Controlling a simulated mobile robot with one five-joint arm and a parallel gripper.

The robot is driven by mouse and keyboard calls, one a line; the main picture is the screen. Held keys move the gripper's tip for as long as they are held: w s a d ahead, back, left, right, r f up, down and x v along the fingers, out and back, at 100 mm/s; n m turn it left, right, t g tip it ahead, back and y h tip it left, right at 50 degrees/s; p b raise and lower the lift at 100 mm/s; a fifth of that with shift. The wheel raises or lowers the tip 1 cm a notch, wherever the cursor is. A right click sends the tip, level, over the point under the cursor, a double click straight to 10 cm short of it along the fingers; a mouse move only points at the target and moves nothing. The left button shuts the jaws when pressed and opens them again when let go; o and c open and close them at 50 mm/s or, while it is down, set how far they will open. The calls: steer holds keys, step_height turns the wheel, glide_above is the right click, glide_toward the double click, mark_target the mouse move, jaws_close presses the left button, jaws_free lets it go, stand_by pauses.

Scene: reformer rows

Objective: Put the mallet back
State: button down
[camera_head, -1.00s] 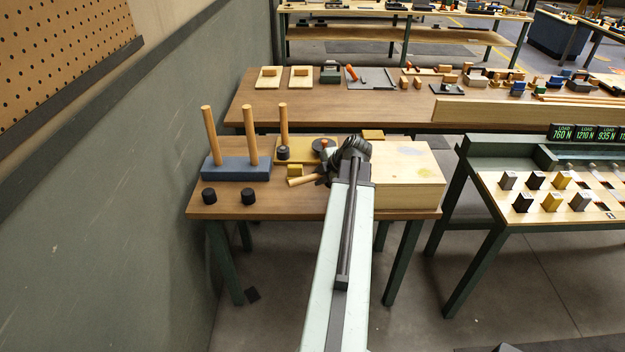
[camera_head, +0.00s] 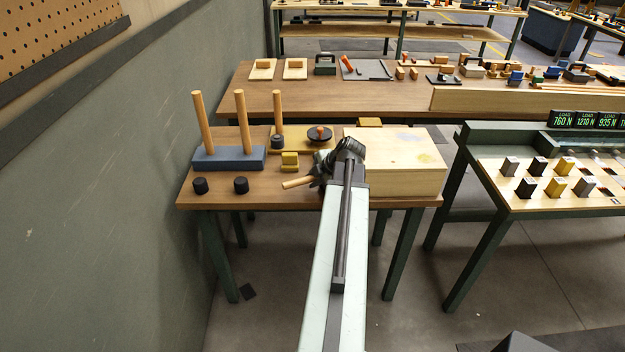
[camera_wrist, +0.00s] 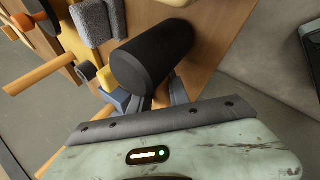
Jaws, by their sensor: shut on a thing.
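The mallet is in my gripper (camera_head: 326,174), above the near bench and left of a pale wooden box. My gripper is shut on it; the arm hides the exact grip in the head view. The mallet's wooden handle (camera_head: 297,183) sticks out to the left, nearly level, in front of a small yellow block. In the wrist view a dark cylinder (camera_wrist: 152,55), apparently the mallet head, lies in front of the gripper's bar and fingers. I cannot tell where the mallet's place is.
The pale box (camera_head: 395,177) stands on the bench at right. A blue base (camera_head: 228,160) with pegs stands at left, two black cylinders before it. A yellow block (camera_head: 290,160), a ringed peg and an orange-knobbed disc (camera_head: 320,134) lie behind the handle. The wall is close left.

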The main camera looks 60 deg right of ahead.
steer(key=shift+f+b, duration=0.55)
steer(key=c, duration=1.1)
jaws_free()
steer(key=shift+c, duration=0.2)
steer(key=shift+r, duration=0.15)
